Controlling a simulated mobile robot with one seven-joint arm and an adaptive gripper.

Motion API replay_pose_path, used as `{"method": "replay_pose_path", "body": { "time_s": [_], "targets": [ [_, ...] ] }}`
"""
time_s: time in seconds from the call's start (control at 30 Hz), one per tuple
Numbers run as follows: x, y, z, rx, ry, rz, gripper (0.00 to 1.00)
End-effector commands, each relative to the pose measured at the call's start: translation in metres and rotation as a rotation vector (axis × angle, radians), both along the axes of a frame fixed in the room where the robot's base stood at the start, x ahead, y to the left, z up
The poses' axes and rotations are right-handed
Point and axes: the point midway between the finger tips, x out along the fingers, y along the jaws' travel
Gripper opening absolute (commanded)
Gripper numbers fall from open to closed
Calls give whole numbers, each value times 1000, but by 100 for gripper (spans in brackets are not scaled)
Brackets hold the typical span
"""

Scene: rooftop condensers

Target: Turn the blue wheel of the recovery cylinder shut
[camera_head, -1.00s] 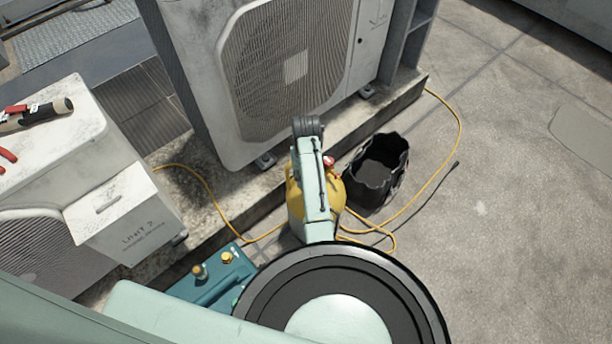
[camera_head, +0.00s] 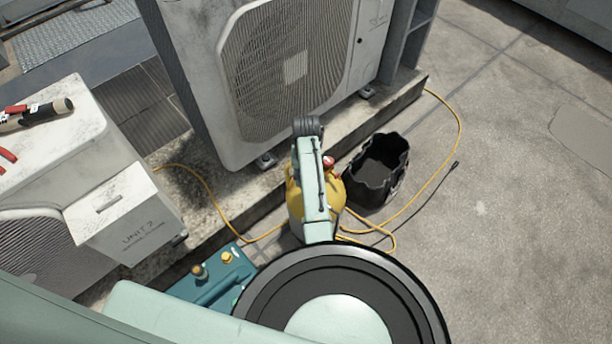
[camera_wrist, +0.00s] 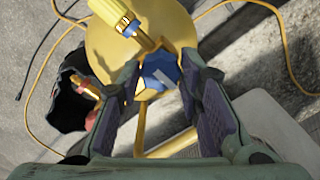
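The yellow recovery cylinder (camera_head: 336,192) stands on the roof floor in the head view, partly hidden behind my arm. Its rounded yellow top (camera_wrist: 108,48) fills the upper middle of the wrist view. The blue wheel (camera_wrist: 158,72) shows in the wrist view between my fingertips; my arm hides it in the head view. My gripper (camera_wrist: 161,66) is open, with one finger on each side of the wheel. I cannot tell whether either finger touches it. A brass fitting (camera_wrist: 118,18) sticks up close beside the wheel. A red knob (camera_head: 329,162) shows beside my arm.
A black bucket (camera_head: 378,172) stands right of the cylinder. A yellow hose (camera_head: 459,125) loops around both. A large condenser (camera_head: 285,70) stands behind on a concrete kerb. A teal case (camera_head: 215,277) lies front left.

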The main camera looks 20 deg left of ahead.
Motion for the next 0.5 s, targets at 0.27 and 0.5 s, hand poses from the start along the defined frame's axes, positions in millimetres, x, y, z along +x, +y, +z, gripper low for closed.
{"method": "replay_pose_path", "body": {
  "time_s": [0.27,0.5],
  "targets": [
    [0,0,0,0,-1,1,50],
    [0,0,0,0,-1,1,50]
  ]
}}
